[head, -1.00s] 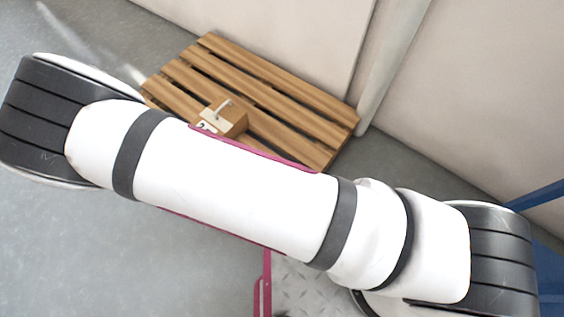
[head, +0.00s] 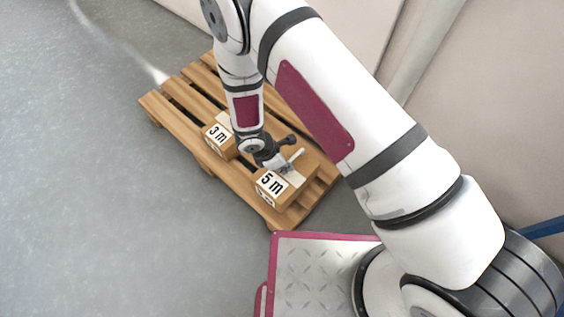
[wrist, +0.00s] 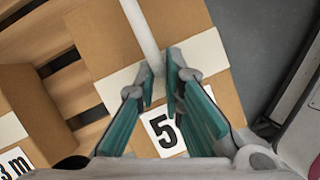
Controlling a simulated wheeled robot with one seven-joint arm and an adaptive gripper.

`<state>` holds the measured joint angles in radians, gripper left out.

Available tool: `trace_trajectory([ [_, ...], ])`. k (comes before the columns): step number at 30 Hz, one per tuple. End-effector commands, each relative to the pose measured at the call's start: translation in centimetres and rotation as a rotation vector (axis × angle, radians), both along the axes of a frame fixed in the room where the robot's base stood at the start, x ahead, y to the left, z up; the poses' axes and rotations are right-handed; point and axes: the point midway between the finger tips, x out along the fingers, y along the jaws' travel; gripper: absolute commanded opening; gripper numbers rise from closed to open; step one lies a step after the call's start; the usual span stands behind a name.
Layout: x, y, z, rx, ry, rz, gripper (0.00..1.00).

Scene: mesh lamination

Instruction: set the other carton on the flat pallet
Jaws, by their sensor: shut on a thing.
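The 5 m carton (head: 272,189) is a brown box with a white label and a pale upright handle on top. My gripper (head: 284,167) is shut on its handle from above. In the wrist view the teal-padded fingers (wrist: 164,75) close on the pale handle, over the carton (wrist: 105,45). The carton is over the near right end of the wooden flat pallet (head: 165,108); I cannot tell whether it touches the slats. The 3 m carton (head: 217,139) sits on the pallet to its left, apart from it; its top is partly hidden by my arm.
Bare slats lie at the pallet's far left end. Grey floor (head: 80,200) is open on the left. A pale wall (head: 350,30) stands behind the pallet. A blue frame (head: 543,227) is at the right edge.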

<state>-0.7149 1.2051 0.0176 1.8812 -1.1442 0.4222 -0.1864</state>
Motion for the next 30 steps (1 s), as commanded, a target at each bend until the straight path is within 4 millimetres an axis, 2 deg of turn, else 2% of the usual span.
trace_trajectory([
  [3, 1.6, 0.4, -0.3, 0.0, -0.001, -0.003, 0.0],
  [11, 3.1, 0.9, -0.3, 0.0, -0.001, -0.002, 0.0],
  [19, 3.1, 0.9, -3.8, -0.001, 0.001, 0.001, 0.0],
  [30, 3.1, 0.9, -4.1, -0.001, 0.001, 0.001, 0.0],
])
